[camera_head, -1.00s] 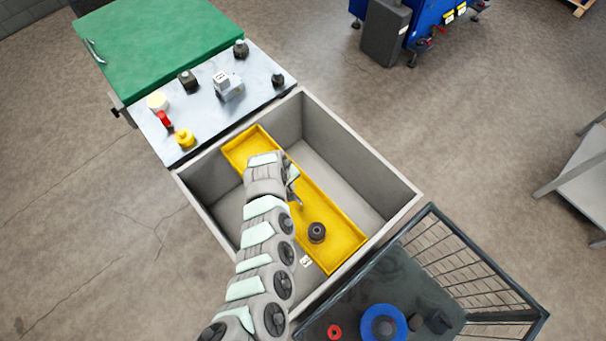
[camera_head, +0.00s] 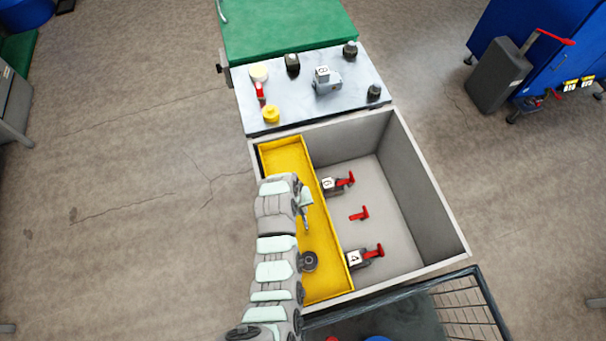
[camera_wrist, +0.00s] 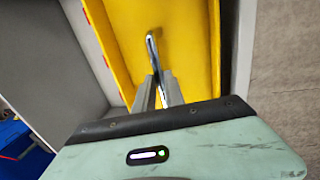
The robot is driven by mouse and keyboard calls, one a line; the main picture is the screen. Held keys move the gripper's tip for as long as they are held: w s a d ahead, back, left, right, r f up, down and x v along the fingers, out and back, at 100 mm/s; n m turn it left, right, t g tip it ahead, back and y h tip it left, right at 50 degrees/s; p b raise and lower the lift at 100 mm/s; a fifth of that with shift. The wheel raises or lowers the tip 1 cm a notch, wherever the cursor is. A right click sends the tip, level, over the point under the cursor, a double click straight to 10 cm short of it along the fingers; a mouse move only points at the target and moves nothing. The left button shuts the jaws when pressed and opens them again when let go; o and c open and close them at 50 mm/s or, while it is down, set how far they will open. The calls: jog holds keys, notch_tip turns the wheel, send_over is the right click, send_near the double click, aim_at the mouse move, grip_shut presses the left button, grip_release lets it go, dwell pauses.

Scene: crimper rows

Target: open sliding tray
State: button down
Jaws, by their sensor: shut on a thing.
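The yellow sliding tray (camera_head: 284,158) lies along the left side of the grey box, which stands open to its right. It also shows in the wrist view (camera_wrist: 190,40). My gripper (camera_wrist: 158,88) is over the tray and shut on a thin metal handle (camera_wrist: 151,45) that stands up from it. In the head view my gripper (camera_head: 305,208) is above the tray's middle, and my arm hides part of the tray's left side. A dark round ring (camera_head: 309,261) sits in the tray's near part.
On the grey box's floor (camera_head: 385,185) lie red-handled tools tagged 6 (camera_head: 330,185) and 4 (camera_head: 358,258), with a red handle (camera_head: 359,214) between. A metal panel (camera_head: 300,95) with knobs adjoins behind. A dark wire basket (camera_head: 450,310) stands in front.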

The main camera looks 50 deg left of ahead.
jog(key=shift+s+a+f, duration=0.1)
jog(key=shift+s+f, duration=0.05)
jog(key=shift+s, duration=0.05)
jog(key=c, duration=1.4)
grip_release()
notch_tip(320, 180, up, 11)
jog(key=s+a, duration=0.1)
jog(key=shift+s+f, duration=0.15)
jog(key=shift+s, duration=0.25)
